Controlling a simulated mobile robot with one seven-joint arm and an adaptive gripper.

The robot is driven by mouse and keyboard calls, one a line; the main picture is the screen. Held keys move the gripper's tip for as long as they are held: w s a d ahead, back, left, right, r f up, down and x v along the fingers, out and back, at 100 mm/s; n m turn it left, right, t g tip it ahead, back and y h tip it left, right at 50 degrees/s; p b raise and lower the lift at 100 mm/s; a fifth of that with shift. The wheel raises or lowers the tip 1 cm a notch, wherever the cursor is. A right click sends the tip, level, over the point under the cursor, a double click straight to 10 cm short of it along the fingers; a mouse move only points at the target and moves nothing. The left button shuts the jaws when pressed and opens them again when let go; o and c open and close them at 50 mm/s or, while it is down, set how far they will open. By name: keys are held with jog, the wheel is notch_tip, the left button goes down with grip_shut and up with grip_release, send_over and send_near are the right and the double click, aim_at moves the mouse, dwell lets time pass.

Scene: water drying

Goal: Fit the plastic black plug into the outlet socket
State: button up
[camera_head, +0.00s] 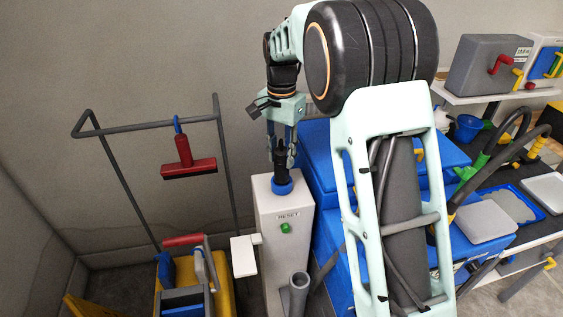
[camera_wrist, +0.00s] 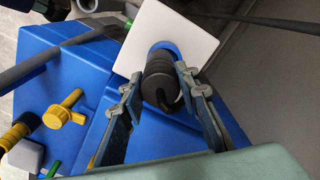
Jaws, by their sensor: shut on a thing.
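The black plug (camera_head: 281,160) is between the fingers of my gripper (camera_head: 283,160), above the white outlet box (camera_head: 284,240). In the wrist view the black plug (camera_wrist: 158,76) is ribbed, with a black cable loop at its near end, and my gripper (camera_wrist: 155,82) is shut on it. The blue ring socket (camera_head: 282,188) is on top of the box, and its rim (camera_wrist: 166,46) shows behind the plug in the wrist view. The plug's lower end meets or overlaps the ring; how deep it sits is hidden.
A green button (camera_head: 285,228) is on the box front below a RESET label. A blue machine (camera_head: 330,165) stands close at the right. A yellow mop bucket (camera_head: 215,285) and a red squeegee (camera_head: 188,160) are at the left. A grey wall is behind.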

aim_at(282, 165)
jog(key=shift+w+f, duration=0.5)
jog(key=shift+f, duration=1.6)
jog(key=shift+f, duration=0.1)
jog(key=shift+f, duration=0.1)
jog(key=o, duration=1.2)
notch_tip(282, 165, up, 12)
jog(key=shift+r, duration=0.2)
